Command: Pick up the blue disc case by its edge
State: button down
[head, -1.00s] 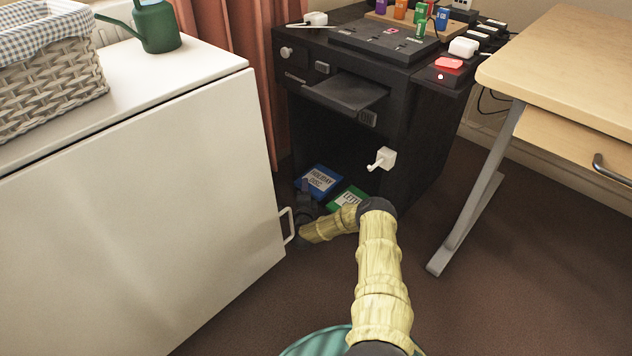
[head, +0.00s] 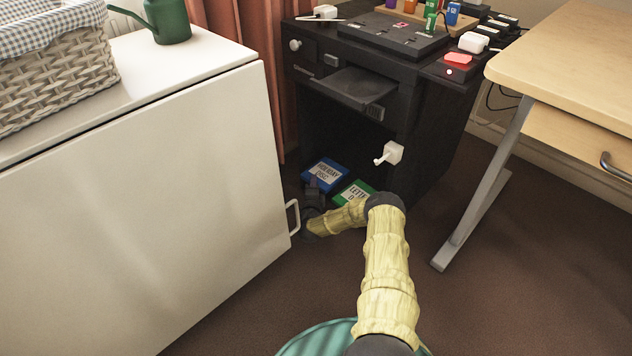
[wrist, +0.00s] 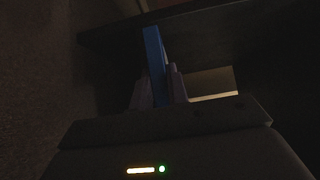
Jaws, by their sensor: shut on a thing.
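The blue disc case (head: 325,174), with a white label reading "HOLIDAY DISC", is low at the foot of the black cabinet in the head view. My gripper (head: 314,188) is at its near edge, dark and partly hidden against the shadow. In the wrist view the blue case (wrist: 154,50) shows edge-on as a narrow strip between the two fingers of my gripper (wrist: 158,88), which are shut on it. Whether the case is clear of the surface under it, I cannot tell.
A green case (head: 353,193) lies just right of the blue one, partly behind my arm. The black cabinet (head: 425,150) has a white crank (head: 390,153) and an open tray (head: 355,85) above. A white cupboard (head: 140,200) with a handle (head: 293,217) stands close on the left.

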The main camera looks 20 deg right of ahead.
jog(key=shift+s+d+r+p, duration=0.1)
jog(key=shift+s+r+p, duration=0.1)
jog(key=shift+r+p, duration=0.25)
jog(key=s+d+r+p, duration=0.1)
jog(key=s+r+p, duration=0.1)
jog(key=s+p, duration=0.1)
jog(key=s+d+r+p, duration=0.1)
jog(key=s+r+p, duration=0.1)
jog(key=s+p, duration=0.1)
jog(key=s+d+r+p, duration=0.2)
jog(key=s+r+p, duration=0.1)
jog(key=s, duration=0.2)
jog(key=shift+s+d, duration=0.1)
jog(key=shift+s, duration=0.25)
jog(key=shift+s+d, duration=0.2)
jog(key=shift+s, duration=0.2)
jog(key=shift+a+r, duration=0.1)
